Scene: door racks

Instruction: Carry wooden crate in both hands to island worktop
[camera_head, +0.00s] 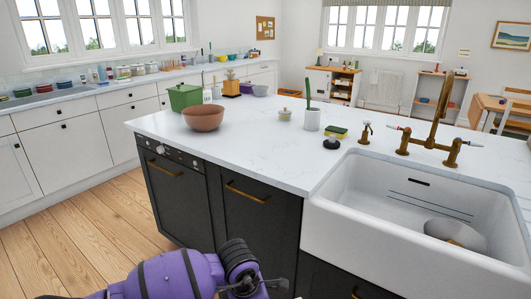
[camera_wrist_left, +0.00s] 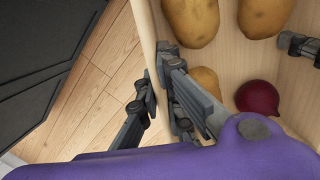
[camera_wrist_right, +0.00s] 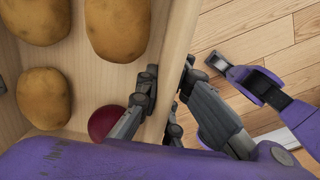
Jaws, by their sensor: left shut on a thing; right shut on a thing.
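The wooden crate (camera_wrist_left: 147,28) is pale wood and holds several potatoes (camera_wrist_left: 190,20) and a dark red onion (camera_wrist_left: 257,98). My left gripper (camera_wrist_left: 156,78) is shut on one side wall, one finger outside and one inside. My right gripper (camera_wrist_right: 170,78) is shut on the opposite wall of the crate (camera_wrist_right: 178,45) in the same way. The crate is over the wooden floor and is out of the head view. The island worktop (camera_head: 255,128) is white and marbled, in front of me in the head view.
On the worktop stand a brown bowl (camera_head: 203,117), a green pot (camera_head: 184,96), a potted cactus (camera_head: 312,118), a small jar (camera_head: 284,115) and a sponge (camera_head: 335,132). A white sink (camera_head: 400,225) with a brass tap (camera_head: 437,115) is at right. The worktop's near-left part is bare.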

